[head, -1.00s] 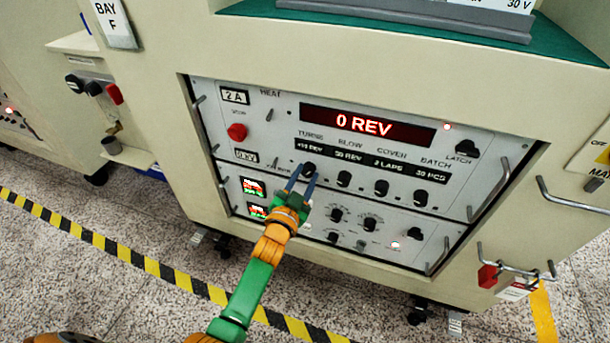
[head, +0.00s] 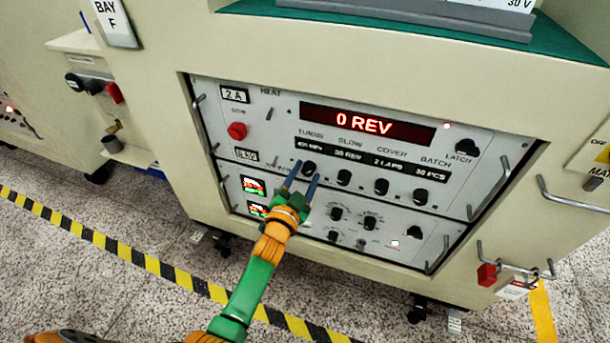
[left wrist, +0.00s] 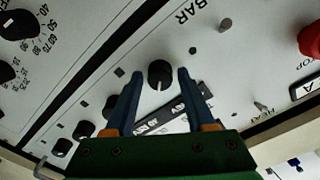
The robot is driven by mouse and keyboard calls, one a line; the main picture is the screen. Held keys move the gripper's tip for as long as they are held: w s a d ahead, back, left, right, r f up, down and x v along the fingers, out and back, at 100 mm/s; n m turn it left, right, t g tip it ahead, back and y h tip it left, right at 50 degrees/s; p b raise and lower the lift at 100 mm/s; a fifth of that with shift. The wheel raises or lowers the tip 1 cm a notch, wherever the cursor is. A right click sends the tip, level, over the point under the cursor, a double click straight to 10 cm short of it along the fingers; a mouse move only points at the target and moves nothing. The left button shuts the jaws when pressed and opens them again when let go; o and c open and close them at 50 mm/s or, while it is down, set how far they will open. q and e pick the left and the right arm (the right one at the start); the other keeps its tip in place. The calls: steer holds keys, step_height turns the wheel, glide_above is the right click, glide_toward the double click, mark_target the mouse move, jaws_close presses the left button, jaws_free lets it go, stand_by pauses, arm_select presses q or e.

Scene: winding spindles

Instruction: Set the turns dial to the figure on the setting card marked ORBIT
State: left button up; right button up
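The turns dial (head: 309,168) is a black knob under the label TURNS, at the left end of a row of black knobs on the white panel. The red display (head: 367,124) above reads 0 REV. My left gripper (head: 303,174) is at the dial with its blue fingers apart. In the left wrist view the dial (left wrist: 159,74) stands between the fingertips (left wrist: 160,80), with a visible gap on both sides. Its white mark points toward the gripper. The small readout under TURNS is too blurred to read surely. No card marked ORBIT is legible. My right gripper is not in view.
Similar knobs for SLOW (head: 344,178), COVER (head: 381,187) and BATCH (head: 420,196) stand to the right. A red button (head: 237,131) is at the left. A metal handle (head: 489,190) sticks out at the panel's right. A grey ledge (head: 400,18) lies on top.

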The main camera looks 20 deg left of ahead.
arm_select(q)
steer(key=shift+o, duration=0.5)
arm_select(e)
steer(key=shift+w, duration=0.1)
arm_select(q)
steer(key=shift+s, duration=0.15)
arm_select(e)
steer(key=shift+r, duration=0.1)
arm_select(q)
steer(key=s+p, duration=0.2)
steer(key=s, duration=0.5)
steer(key=shift+a, duration=0.15)
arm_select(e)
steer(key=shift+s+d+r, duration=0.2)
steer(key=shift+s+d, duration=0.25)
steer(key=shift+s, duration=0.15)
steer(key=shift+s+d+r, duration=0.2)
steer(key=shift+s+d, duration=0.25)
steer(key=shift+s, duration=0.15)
